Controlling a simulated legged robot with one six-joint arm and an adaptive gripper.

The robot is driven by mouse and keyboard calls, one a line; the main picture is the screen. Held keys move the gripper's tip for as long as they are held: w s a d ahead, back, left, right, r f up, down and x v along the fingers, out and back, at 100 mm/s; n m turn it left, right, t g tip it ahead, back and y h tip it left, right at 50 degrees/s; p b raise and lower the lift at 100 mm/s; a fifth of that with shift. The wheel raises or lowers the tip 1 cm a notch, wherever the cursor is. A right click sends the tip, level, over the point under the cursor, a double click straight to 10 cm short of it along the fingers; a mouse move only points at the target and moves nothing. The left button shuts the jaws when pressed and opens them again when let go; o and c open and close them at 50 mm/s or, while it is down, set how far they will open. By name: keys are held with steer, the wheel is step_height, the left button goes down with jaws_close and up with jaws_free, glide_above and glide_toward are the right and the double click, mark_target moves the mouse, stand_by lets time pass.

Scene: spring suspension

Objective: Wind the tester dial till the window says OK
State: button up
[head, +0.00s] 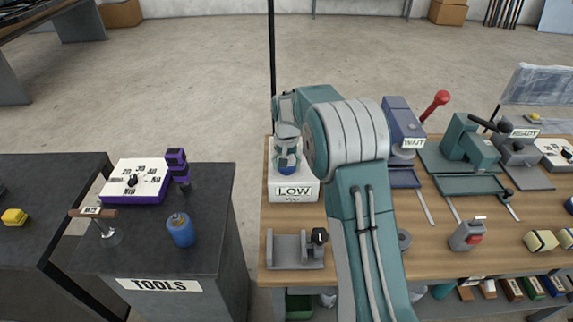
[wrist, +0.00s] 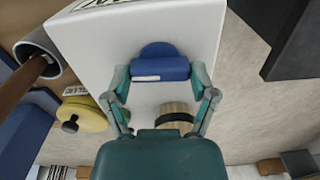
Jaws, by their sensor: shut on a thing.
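The tester is a white box (head: 276,204) at the left end of the wooden bench in the head view, and its pale top (wrist: 105,40) fills the middle of the wrist view. Its window (head: 294,191) reads LOW. My gripper (head: 287,156) points down over the tester. In the wrist view, my gripper (wrist: 160,76) has its two fingers on either side of the blue dial (wrist: 160,68), shut on it. The dial's bar carries a short white mark. In the head view my gripper and arm hide most of the dial.
A grey bracket (head: 290,252) sits in front of the tester. A blue press marked WAIT (head: 402,130) with a red lever stands right of my arm. A dark TOOLS cabinet (head: 160,262) with a purple-edged dial box (head: 137,181) stands to the left, across a gap.

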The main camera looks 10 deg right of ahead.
steer(key=shift+f, duration=0.1)
stand_by(0.4)
steer(key=o, duration=1)
steer(key=shift+a, duration=0.1)
step_height(320, 180, up, 12)
